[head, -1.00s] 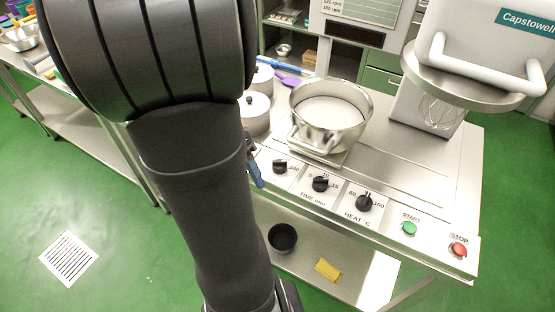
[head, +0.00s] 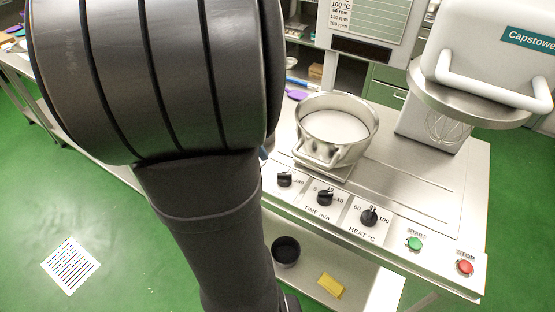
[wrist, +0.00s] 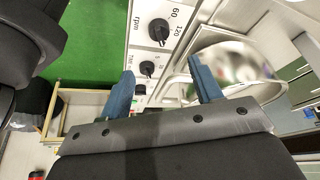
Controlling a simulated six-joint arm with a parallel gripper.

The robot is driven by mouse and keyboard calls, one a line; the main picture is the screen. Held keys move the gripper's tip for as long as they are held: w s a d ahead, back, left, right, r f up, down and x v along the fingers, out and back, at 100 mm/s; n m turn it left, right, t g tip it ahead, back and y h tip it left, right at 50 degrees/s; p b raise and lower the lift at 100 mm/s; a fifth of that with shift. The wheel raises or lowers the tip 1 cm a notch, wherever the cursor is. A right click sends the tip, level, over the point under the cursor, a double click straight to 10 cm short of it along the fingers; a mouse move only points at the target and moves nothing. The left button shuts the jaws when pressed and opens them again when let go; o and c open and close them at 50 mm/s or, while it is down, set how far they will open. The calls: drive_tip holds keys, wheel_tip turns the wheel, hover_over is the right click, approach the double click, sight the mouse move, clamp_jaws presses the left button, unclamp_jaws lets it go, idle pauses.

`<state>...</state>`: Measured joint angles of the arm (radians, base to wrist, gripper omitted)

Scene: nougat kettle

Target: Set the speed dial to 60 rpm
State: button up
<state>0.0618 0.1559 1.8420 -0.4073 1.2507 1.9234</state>
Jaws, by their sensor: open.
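The speed dial (head: 285,180) is a black knob on a white plate at the left end of the front panel in the head view. In the wrist view the speed dial (wrist: 159,30) is at the top, with rpm, 60 and 120 printed beside it. Its exact setting is too small to read surely. My gripper (wrist: 164,84) is open, its two blue fingers apart with nothing between them. The speed dial appears beyond the fingertips, apart from them. In the head view my arm hides nearly all of the gripper.
The time dial (head: 325,198) and heat dial (head: 369,217) follow to the right, then the green start button (head: 415,243) and red stop button (head: 465,267). A steel kettle (head: 337,127) stands behind the dials. The mixer head (head: 490,65) overhangs the right side.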

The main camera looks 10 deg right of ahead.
sight(283, 174)
drive_tip(key=x, duration=1.3)
drive_tip(key=shift+f, duration=0.25)
drive_tip(key=shift+c, duration=0.2)
drive_tip(key=c, duration=0.9)
